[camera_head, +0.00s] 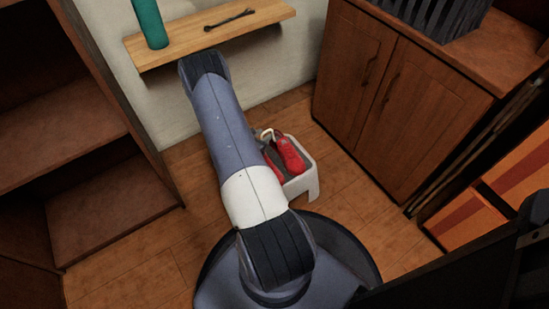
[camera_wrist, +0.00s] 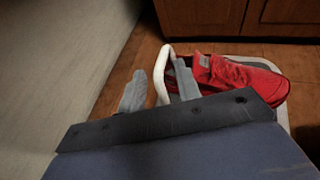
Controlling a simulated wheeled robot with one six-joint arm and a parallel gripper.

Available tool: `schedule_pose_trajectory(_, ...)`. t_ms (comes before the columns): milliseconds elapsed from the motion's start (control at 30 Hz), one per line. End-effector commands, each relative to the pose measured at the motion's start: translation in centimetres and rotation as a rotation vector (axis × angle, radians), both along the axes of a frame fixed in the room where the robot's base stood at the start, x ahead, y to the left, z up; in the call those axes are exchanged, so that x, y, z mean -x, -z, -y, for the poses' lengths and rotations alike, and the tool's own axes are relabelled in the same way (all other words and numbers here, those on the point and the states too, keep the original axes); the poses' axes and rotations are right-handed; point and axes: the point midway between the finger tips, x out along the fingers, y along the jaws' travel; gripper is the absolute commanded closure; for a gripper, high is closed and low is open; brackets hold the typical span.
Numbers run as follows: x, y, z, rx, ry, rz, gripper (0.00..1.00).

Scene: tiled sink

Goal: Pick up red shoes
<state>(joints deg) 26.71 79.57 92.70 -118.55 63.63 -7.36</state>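A red shoe (camera_head: 291,155) rests on a small white stool (camera_head: 312,182) on the floor. A second patch of red (camera_head: 271,166), likely the other shoe, shows beside it, partly hidden by my arm. In the wrist view the red shoe (camera_wrist: 250,80) lies just right of my gripper (camera_wrist: 160,68). The gripper's two grey fingers are apart, the right one overlapping the shoe's near end in the picture. A white curved bar (camera_wrist: 161,78) shows between the fingers; I cannot tell whether it touches them. The head view mostly hides the gripper behind my arm.
A wooden wall shelf (camera_head: 200,35) holds a green cylinder (camera_head: 150,22) and a dark slim object (camera_head: 230,20). A brown cabinet (camera_head: 375,85) stands right of the stool, and dark open shelving (camera_head: 90,140) stands at left. The wooden floor (camera_head: 345,215) right of the stool is clear.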

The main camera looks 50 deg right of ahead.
Motion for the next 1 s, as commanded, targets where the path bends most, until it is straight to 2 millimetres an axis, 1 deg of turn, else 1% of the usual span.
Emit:
schedule_pose_trajectory(233,-0.02,0.00,0.14,0.000,0.000,0.000,0.69)
schedule_pose_trajectory(600,-0.03,0.01,0.11,0.000,0.000,0.000,0.99)
schedule_pose_trajectory(1000,-0.04,0.01,0.10,0.000,-0.001,-0.001,1.00)
